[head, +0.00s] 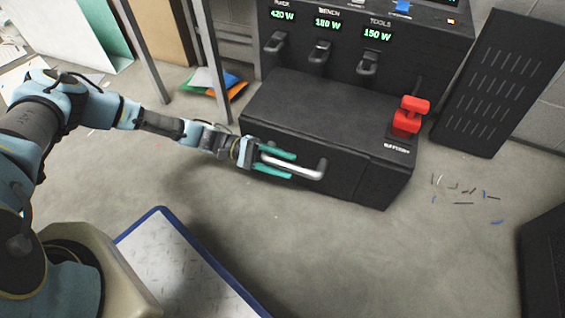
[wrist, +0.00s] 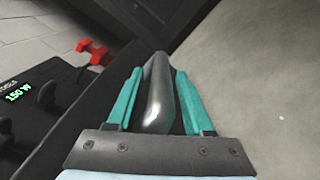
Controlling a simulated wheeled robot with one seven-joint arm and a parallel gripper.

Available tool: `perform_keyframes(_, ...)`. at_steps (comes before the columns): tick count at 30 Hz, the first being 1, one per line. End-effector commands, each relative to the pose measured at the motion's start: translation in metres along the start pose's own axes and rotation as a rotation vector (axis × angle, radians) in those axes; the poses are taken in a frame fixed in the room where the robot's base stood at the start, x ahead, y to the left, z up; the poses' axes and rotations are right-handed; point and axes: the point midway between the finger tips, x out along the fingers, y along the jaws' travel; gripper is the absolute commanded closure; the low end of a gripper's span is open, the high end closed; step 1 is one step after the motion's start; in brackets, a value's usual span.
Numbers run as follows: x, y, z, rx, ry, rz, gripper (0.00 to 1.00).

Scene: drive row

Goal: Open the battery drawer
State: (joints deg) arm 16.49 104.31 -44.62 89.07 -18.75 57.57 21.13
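The battery drawer's dark front (head: 335,181) is low on the black cabinet and looks flush with the panel beside it. A silver bar handle (head: 308,171) stands out from it. My gripper (head: 290,165) has its teal fingers on either side of the handle. In the wrist view the handle (wrist: 158,90) runs lengthwise between the two fingers of my gripper (wrist: 160,78). Narrow gaps show beside the bar, so the fingers look open around it, not closed on it. The drawer's inside is hidden.
A red switch (head: 407,115) stands on the cabinet's right top. Scraps (head: 465,190) litter the floor to the right. A blue-edged mat (head: 185,265) lies in front at left. A vented panel (head: 495,85) leans at right. The floor before the drawer is clear.

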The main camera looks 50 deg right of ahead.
Motion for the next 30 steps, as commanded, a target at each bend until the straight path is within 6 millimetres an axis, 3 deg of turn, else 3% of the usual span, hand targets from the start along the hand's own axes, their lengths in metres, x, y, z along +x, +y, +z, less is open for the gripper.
perform_keyframes(1,-0.0003,-0.0008,-0.0001,-0.001,0.001,-0.001,0.6)
perform_keyframes(12,-0.0007,-0.0037,-0.0008,-0.003,0.003,-0.005,1.0)
perform_keyframes(30,-0.001,-0.0068,-0.0025,-0.006,0.007,-0.008,1.0)
